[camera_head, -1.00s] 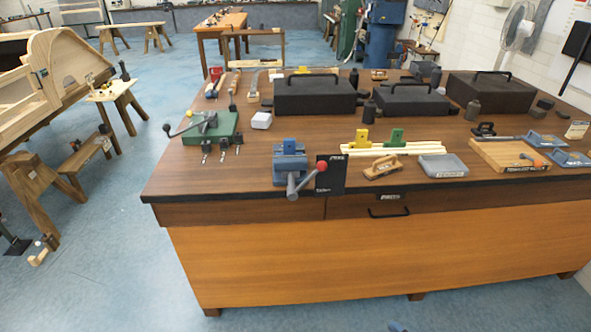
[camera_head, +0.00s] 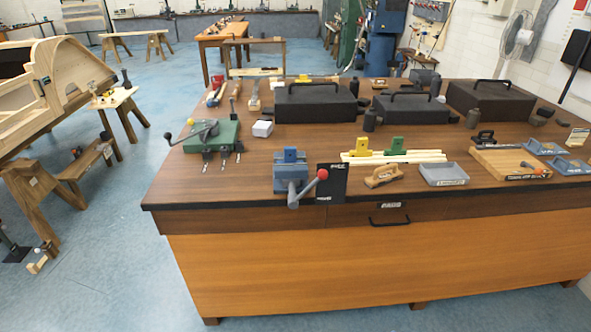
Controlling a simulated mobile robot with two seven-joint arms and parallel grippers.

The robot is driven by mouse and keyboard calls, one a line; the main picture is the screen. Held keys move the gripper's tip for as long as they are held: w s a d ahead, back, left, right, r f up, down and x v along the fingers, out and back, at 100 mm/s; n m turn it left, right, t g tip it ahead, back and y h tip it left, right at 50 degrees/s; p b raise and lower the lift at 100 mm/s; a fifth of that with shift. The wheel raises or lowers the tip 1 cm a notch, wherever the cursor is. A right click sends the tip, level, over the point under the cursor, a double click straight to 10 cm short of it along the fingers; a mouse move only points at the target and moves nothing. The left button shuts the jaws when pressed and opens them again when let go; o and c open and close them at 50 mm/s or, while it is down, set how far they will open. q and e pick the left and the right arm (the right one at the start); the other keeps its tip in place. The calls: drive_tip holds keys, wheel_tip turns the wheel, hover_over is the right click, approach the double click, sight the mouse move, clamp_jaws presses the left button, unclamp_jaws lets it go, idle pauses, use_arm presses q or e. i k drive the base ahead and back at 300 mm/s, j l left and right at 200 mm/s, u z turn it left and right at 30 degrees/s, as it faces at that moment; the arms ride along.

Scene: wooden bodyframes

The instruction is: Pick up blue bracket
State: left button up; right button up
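A small blue bracket (camera_head: 290,155) stands upright at the blue-grey vise (camera_head: 291,178) near the front edge of the workbench. It looks seated at the vise jaws, but I cannot tell if it is clamped. A yellow bracket (camera_head: 362,146) and a green bracket (camera_head: 397,145) of similar shape stand to its right by pale wooden strips (camera_head: 394,157). Neither of my grippers shows in the head view.
A green-based tool (camera_head: 222,137) stands to the left. Black cases (camera_head: 315,103) fill the back.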

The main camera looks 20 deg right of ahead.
sight(289, 153)
drive_tip(key=i, duration=0.3)
drive_tip(key=i+z, duration=0.3)
drive_tip(key=i+j+z, duration=0.1)
drive_tip(key=i+z, duration=0.2)
drive_tip(key=i, duration=0.05)
